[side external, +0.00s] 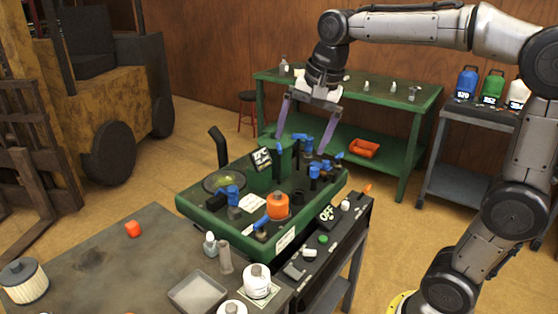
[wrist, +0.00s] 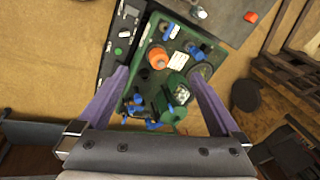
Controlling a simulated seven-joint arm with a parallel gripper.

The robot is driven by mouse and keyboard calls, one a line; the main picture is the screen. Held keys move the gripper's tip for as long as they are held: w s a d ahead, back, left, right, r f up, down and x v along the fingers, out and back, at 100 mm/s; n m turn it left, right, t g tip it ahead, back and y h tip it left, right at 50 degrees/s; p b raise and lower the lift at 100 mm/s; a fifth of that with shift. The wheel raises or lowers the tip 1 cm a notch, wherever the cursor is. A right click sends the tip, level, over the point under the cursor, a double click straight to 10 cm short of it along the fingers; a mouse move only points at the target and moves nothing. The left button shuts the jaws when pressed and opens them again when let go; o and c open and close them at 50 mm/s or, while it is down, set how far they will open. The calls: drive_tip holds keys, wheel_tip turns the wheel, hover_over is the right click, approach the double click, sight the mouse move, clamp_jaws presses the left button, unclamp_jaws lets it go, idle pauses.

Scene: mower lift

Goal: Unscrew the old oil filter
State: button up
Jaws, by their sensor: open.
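An orange cylindrical filter (side external: 278,206) stands upright on the green machine deck (side external: 200,212). It also shows in the wrist view (wrist: 158,58), near the middle between my fingers. I take it as the old oil filter; no label on it is readable. My gripper (side external: 302,146) is open, its two purple fingers spread wide and pointing down. It is above the far part of the deck, apart from the orange filter. Nothing is between the fingers. A white canister (side external: 257,279) stands on a paper on the front bench.
A narrow dark side bench (side external: 322,240) carries an OFF sign. The front bench (side external: 150,250) holds a tray and bottles.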

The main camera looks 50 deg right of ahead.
drive_tip(key=w+d+f+m+g, duration=0.25)
drive_tip(key=w+d+f, duration=0.3)
drive_tip(key=w, duration=0.35)
drive_tip(key=m, duration=0.2)
hover_over(278, 198)
drive_tip(key=w+d, duration=0.1)
wheel_tip(278, 198, down, 8)
drive_tip(key=shift+s+d+f+g, duration=0.1)
drive_tip(key=shift+d+f+g, duration=0.2)
drive_tip(key=shift+f+g, duration=0.4)
wheel_tip(278, 198, down, 13)
drive_tip(key=shift+f, duration=0.15)
drive_tip(key=c, duration=1.4)
drive_tip(key=o, duration=1.4)
drive_tip(key=shift+a, duration=0.35)
